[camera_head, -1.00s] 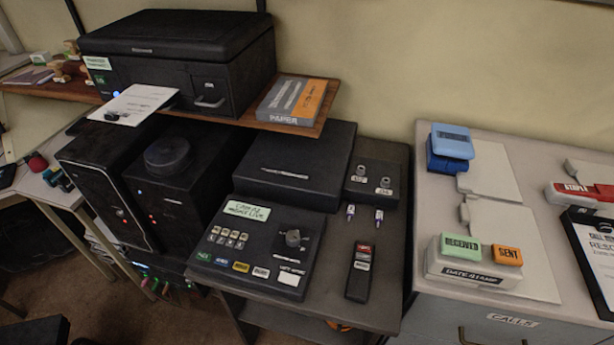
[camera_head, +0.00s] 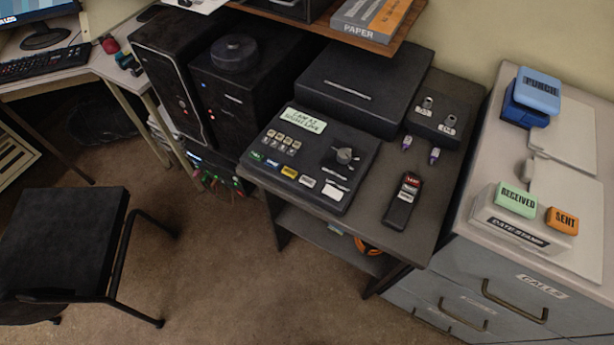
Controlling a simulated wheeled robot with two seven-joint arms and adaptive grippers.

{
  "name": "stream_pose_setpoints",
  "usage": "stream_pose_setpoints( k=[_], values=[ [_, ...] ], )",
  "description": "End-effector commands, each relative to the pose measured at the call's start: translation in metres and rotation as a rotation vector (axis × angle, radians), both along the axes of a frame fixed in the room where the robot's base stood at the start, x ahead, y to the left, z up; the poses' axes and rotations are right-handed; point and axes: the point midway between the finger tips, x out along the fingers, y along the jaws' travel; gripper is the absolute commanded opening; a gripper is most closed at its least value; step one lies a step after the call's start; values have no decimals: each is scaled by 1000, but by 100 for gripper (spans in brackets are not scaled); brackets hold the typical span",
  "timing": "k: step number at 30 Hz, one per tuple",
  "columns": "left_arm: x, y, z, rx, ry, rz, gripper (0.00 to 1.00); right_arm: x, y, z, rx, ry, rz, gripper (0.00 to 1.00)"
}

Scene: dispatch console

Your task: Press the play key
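A dark control console (camera_head: 314,155) with a greenish label screen (camera_head: 305,120) sits on the small dark table in the middle of the head view. It has several small light keys (camera_head: 283,143), a round knob (camera_head: 345,155) and a front row of coloured keys, with green, blue, yellow and white ones. The green key (camera_head: 256,156) is at the left end of that row. The lettering on the keys is too small to read, so I cannot tell which is the play key. Neither of my grippers shows.
A black remote (camera_head: 403,202) lies right of the console. A flat black box (camera_head: 362,88) stands behind it. A grey cabinet (camera_head: 480,290) with a date stamp set (camera_head: 520,222) is at right. A black chair (camera_head: 65,240) stands at lower left, with open carpet (camera_head: 220,270) before the table.

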Motion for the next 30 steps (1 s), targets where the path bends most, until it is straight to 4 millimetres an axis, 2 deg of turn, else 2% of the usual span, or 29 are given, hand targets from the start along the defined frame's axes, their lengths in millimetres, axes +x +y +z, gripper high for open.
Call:
stream_pose_setpoints(
  k=[3,21,30],
  values=[
    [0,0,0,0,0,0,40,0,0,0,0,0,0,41],
    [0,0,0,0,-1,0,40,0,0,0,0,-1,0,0],
    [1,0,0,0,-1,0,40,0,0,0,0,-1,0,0]
  ],
)
